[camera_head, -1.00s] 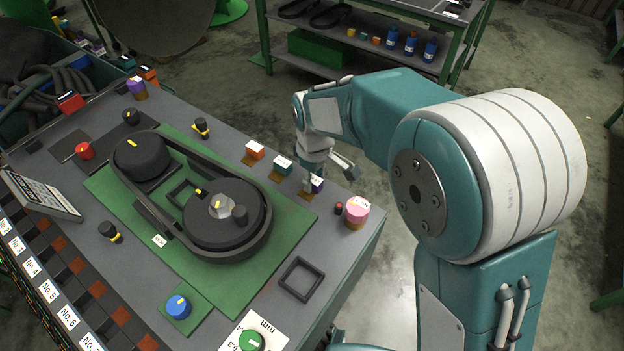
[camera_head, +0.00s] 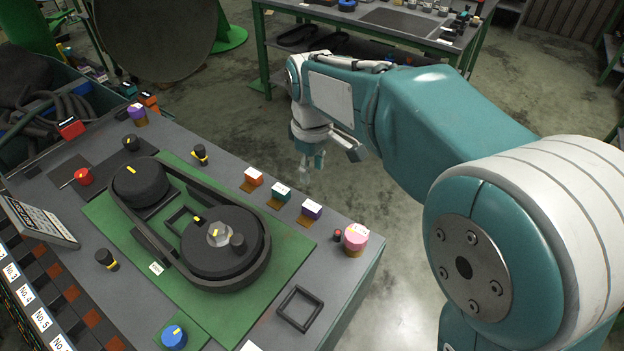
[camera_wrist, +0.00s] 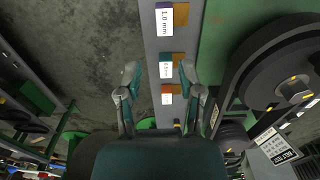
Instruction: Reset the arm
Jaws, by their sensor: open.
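My gripper (camera_head: 311,160) is open and empty. In the head view it hangs just beyond the far edge of the grey assembly bench (camera_head: 215,140), over the floor and apart from the blocks. In the wrist view the two fingers of my gripper (camera_wrist: 162,90) are spread wide, with labelled blocks seen between and beyond them. An orange block (camera_head: 253,177), a teal block (camera_head: 281,192) and a purple block (camera_head: 311,210) stand in a row along the bench edge. The purple block also shows in the wrist view (camera_wrist: 165,20), labelled 1.0 mm.
A belt assembly (camera_head: 268,262) with two black pulleys sits on a green plate. A pink knob (camera_head: 356,236) and a small red button (camera_head: 337,235) stand near the bench corner. A green-framed shelf table (camera_head: 390,35) is behind my arm. Open floor lies between bench and table.

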